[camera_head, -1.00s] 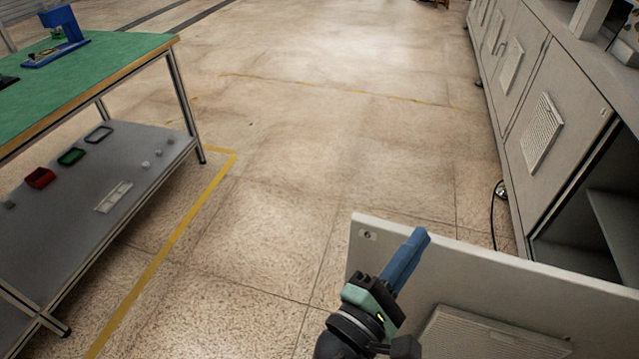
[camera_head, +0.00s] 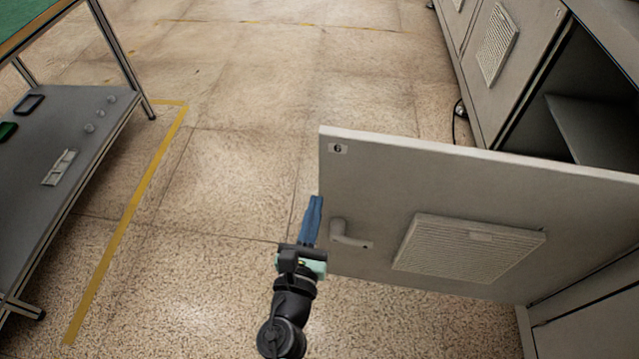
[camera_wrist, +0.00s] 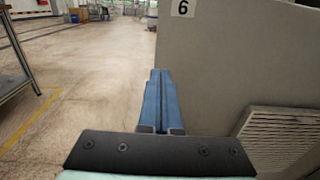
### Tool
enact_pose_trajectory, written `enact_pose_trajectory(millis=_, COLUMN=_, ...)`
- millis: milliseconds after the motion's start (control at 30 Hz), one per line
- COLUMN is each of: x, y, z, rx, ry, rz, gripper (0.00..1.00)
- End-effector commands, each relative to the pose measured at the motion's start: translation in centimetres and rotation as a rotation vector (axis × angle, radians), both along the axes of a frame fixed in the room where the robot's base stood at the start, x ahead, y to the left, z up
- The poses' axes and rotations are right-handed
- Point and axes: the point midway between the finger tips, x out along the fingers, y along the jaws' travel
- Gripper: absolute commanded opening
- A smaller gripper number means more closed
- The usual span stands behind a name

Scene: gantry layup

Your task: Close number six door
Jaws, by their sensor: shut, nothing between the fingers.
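The number six door (camera_head: 385,185) is a grey panel swung wide open, out across the floor from the cabinet at right. It bears a "6" label (camera_head: 338,148) in its upper left corner, a handle (camera_head: 350,236) and a vent grille (camera_head: 468,250). In the wrist view the door (camera_wrist: 240,60) fills the right side, with its label (camera_wrist: 182,8) at the top. My gripper (camera_head: 315,203) is shut and empty, with blue fingers. It is beside the door's free edge, just left of the handle in the head view. I cannot tell whether it touches the door.
The open cabinet compartment (camera_head: 585,95) with a shelf is at the upper right, beside another closed door (camera_head: 495,50). A workbench with a grey lower shelf (camera_head: 75,125) stands at left. The floor (camera_head: 235,150) between is clear, with a yellow line.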

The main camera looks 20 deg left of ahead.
Motion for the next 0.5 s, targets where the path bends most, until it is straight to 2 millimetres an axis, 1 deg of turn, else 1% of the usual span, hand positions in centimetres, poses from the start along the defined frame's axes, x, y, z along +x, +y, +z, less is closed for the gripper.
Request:
enact_pose_trajectory(millis=33, x=1.0, y=0.2, z=0.1, rx=0.002, ry=-0.002, rz=-0.001, gripper=0.0)
enact_pose_trajectory(millis=200, x=3.5, y=0.7, z=0.0, rx=0.001, ry=-0.001, rz=-0.001, gripper=0.0)
enact_pose_trajectory(millis=333, x=4.6, y=0.9, z=0.0, rx=0.0, ry=0.0, rz=-0.001, gripper=0.0)
enact_pose_trajectory(millis=500, x=5.2, y=1.0, z=0.0, rx=0.0, ry=0.0, rz=-0.001, gripper=0.0)
